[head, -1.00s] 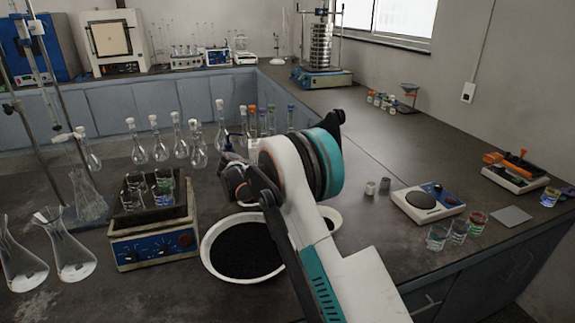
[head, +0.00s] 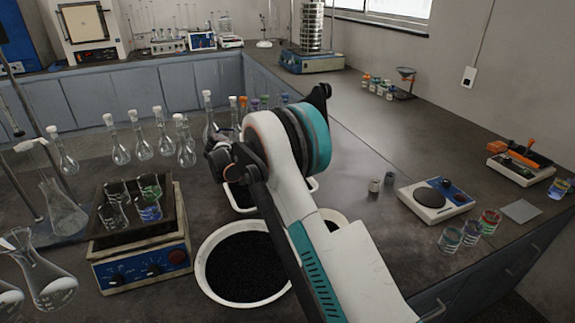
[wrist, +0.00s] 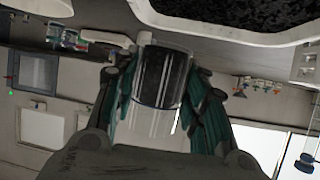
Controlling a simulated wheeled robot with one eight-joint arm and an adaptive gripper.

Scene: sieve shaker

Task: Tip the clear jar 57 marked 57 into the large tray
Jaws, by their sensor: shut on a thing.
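In the wrist view my gripper (wrist: 160,72) is shut on a clear jar (wrist: 152,100), with a teal finger on each side of it. No number can be read on the jar. A white tray (wrist: 205,37) with rounded corners and dark granules shows at the top right of that view, apart from the jar. In the head view part of what looks like this tray (head: 314,184) shows behind my arm. The arm hides my fingers and the jar there.
A round white bowl (head: 205,283) of dark granules stands in front, close to my arm. A blue hot-plate unit (head: 140,270) with small beakers is to its left. Several stoppered flasks (head: 140,145) stand behind. A balance (head: 435,200) and beakers (head: 472,232) are at right.

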